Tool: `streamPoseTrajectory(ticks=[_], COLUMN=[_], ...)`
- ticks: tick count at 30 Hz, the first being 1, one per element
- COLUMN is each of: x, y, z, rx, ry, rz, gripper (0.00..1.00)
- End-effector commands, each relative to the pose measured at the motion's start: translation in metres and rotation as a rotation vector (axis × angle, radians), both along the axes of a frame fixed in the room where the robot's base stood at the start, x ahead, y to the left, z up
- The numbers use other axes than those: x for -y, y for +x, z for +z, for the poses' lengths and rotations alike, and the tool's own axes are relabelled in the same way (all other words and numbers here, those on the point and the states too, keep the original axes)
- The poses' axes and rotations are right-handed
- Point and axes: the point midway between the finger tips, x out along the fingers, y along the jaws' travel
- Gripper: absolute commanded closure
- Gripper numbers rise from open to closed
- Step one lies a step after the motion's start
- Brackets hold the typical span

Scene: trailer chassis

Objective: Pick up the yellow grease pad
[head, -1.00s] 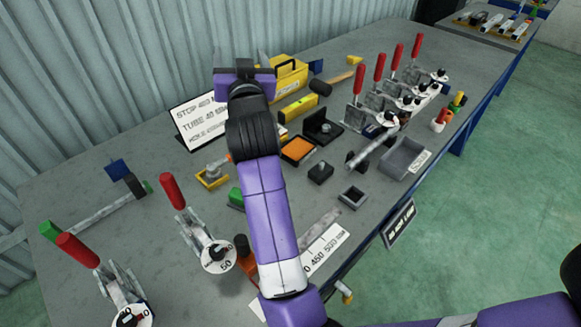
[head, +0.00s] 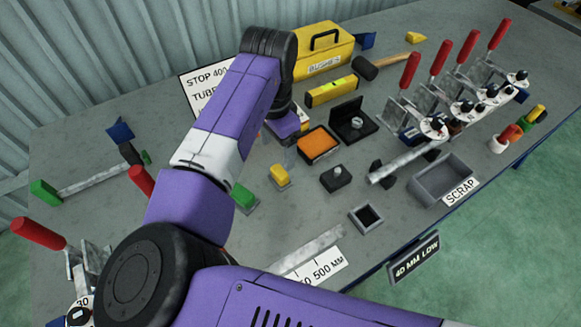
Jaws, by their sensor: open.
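A small yellow block on a grey base (head: 280,175), which looks like the yellow grease pad, sits on the bench in the head view. A similar green block (head: 243,196) stands left of and nearer than it, partly beside my arm. My gripper (head: 289,155) points down just behind and above the yellow block, apart from it as far as I can tell. Its fingers are small and hard to make out; it is open, with nothing seen in it.
An orange pad in a dark tray (head: 320,143) lies close right of my gripper. An open black box (head: 353,122), a black block (head: 336,178) and a yellow level (head: 331,91) are nearby. Toggle clamps with red handles and a scrap bin (head: 442,181) stand further right.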

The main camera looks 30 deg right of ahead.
Motion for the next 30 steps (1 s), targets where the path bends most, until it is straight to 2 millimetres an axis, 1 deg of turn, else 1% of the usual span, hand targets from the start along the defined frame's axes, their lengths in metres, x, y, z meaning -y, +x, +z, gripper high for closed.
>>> streamPoseTrajectory(ticks=[2, 5, 13, 18, 22, 25, 30], x=[-0.004, -0.006, -0.005, -0.004, -0.004, -0.004, -0.004], y=[-0.006, -0.007, -0.009, -0.014, -0.014, -0.014, -0.013], z=[-0.001, -0.007, -0.033, -0.057, -0.072, -0.078, -0.078], rx=[-0.022, -0.026, -0.024, -0.024, -0.024, -0.022, -0.022], ry=[0.018, 0.025, 0.023, 0.023, 0.023, 0.022, 0.022], rz=[-0.017, -0.032, -0.031, -0.031, -0.031, -0.031, -0.031], gripper=[0.27, 0.27, 0.27, 0.27, 0.27, 0.27, 0.27])
